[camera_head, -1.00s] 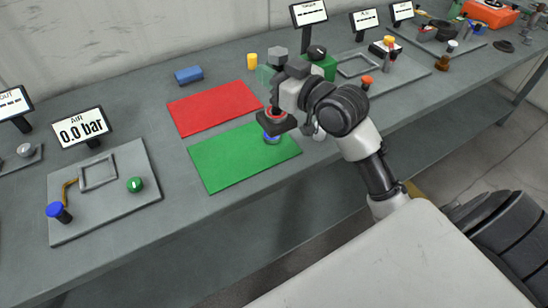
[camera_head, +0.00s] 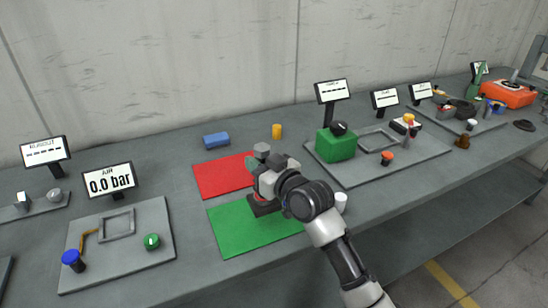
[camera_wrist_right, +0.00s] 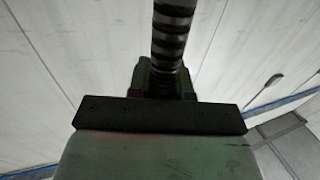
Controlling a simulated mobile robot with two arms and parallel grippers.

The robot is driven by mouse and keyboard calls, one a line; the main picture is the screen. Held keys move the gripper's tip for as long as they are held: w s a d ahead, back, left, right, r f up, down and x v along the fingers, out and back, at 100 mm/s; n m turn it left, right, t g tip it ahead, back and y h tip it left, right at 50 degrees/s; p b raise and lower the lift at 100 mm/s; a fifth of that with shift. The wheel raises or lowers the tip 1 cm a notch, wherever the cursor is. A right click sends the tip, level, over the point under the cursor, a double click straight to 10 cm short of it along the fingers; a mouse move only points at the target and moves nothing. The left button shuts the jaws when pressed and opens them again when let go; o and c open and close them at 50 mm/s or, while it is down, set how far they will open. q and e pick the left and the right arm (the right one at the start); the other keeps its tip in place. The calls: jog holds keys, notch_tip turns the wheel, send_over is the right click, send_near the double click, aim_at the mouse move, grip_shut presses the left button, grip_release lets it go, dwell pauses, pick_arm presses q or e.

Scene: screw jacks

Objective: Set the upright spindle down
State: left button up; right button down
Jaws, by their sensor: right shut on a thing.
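My right gripper (camera_head: 263,205) is over the green mat (camera_head: 232,232), close to its edge with the red mat (camera_head: 215,178). It is shut on the spindle, which is mostly hidden by the gripper and wrist in the head view. In the right wrist view, the dark ribbed spindle (camera_wrist_right: 172,38) stands upright behind the dark bar of my gripper (camera_wrist_right: 160,114). Its lower end is hidden there. I cannot tell whether the spindle touches the mat. My left gripper is not in view.
A green box (camera_head: 335,146) is on a grey plate to the right. A white cup-like piece (camera_head: 340,202) is beside my arm. The front left of the green mat is clear.

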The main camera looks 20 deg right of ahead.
jog(key=shift+w+a+f, duration=0.1)
jog(key=shift+w+f, duration=0.05)
jog(key=shift+f, duration=0.9)
jog(key=shift+w+a+f, duration=0.1)
jog(key=shift+w+f, duration=0.05)
jog(key=shift+f, duration=1)
jog(key=c, duration=1)
grip_release()
jog(key=shift+s+f, duration=0.1)
jog(key=shift+c, duration=0.2)
jog(key=b+v, duration=0.1)
jog(key=v, duration=1.1)
